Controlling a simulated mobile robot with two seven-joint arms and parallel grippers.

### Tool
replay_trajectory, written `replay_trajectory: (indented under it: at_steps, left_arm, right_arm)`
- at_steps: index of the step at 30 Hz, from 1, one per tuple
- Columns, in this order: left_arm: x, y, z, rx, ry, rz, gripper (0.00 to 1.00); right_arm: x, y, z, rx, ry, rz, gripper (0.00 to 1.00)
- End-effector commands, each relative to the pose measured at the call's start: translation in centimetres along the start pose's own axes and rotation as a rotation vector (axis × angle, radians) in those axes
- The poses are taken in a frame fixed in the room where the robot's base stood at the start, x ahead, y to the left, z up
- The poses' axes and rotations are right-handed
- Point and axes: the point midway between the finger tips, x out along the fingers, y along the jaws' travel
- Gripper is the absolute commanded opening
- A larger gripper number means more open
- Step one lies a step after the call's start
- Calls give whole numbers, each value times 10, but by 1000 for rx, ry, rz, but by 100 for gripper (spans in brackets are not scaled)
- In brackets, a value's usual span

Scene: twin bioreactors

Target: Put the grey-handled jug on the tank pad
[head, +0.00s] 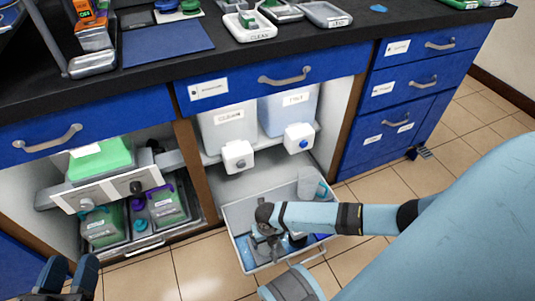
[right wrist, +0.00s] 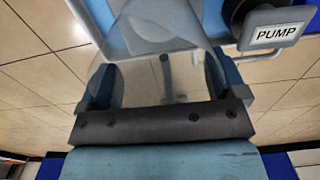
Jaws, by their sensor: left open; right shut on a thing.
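In the right wrist view, my right gripper (right wrist: 160,88) is shut on a clear jug (right wrist: 160,40), which shows between and beyond its fingers. The jug's handle colour is not clear there. In the head view this gripper (head: 270,244) is low over the pull-out tray (head: 234,245), and the arm partly hides what it holds. Another translucent vessel (head: 307,182) stands at the tray's back right. My left gripper (head: 68,280) is open and empty at the lower left. I cannot tell for sure which surface is the tank pad; a flat blue mat (head: 168,44) lies on the counter.
Two tanks with white taps, one translucent (head: 228,122) and one bluish (head: 290,106), stand on the shelf above the tray. Green-topped units (head: 100,160) fill the left cabinet. A unit labelled PUMP (right wrist: 277,34) is near the held jug. Tiled floor is free in front.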

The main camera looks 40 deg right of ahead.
Motion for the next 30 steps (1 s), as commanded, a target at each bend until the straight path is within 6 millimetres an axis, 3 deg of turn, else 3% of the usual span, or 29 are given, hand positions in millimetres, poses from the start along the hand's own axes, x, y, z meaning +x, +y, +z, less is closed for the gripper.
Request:
replay_trajectory:
  at_steps: [9,10,19,25,30]
  left_arm:
    - [-1,1,1,-1,0,0,43]
    - [-1,1,0,0,1,0,43]
    - [-1,1,-2,-3,0,1,43]
    - [-2,4,-12,-54,-26,9,43]
    - [-9,16,-7,-171,-92,4,43]
  right_arm:
    - [2,0,0,1,-1,0,66]
    - [2,0,0,1,-1,0,97]
    - [-2,0,0,0,-1,1,100]
    - [-36,0,1,-1,-3,1,100]
    - [-74,0,0,-1,-2,1,100]
